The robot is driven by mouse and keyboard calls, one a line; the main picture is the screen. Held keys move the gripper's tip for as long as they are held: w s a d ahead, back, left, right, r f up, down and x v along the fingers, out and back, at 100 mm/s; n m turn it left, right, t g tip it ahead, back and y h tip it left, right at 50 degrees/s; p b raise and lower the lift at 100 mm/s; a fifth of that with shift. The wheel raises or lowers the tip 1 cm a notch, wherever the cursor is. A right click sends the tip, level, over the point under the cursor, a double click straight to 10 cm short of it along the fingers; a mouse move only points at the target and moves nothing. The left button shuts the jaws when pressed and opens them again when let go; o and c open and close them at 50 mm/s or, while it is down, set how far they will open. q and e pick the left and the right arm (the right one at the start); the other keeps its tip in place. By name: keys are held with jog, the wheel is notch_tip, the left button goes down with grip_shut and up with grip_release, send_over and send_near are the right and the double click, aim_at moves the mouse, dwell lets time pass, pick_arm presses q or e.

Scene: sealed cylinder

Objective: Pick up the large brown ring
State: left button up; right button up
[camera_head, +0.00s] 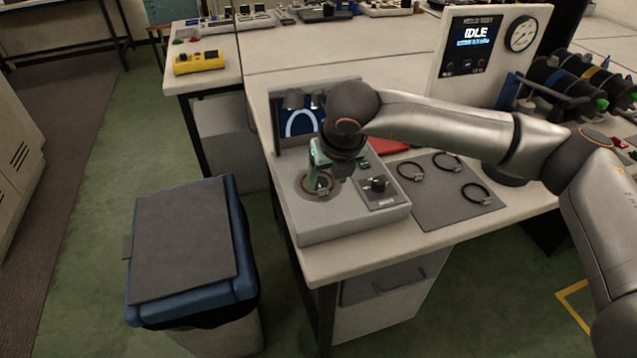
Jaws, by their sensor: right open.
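A large brown ring (305,189) lies on top of the light grey box fixture (345,225) near the table's front left corner. My right gripper (320,182) points down over this ring, its fingertips at the ring; it is open. The fingers hide part of the ring, and I cannot tell whether they touch it. A smaller brownish ring (411,178) lies on the grey mat (435,211) to the right. My left gripper is not in view.
Two black rings lie on the mat. A control knob (376,184) sits beside my gripper, and a lit screen panel (299,122) stands behind it. A gauge panel reading IDLE (476,45) stands at the back. A blue-lidded bin (190,240) stands left of the table.

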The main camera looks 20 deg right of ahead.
aim_at(324, 190)
jog(key=x, duration=0.5)
jog(key=shift+w+d+f, duration=0.1)
jog(key=shift+f, duration=0.05)
grip_shut()
dwell(0.4)
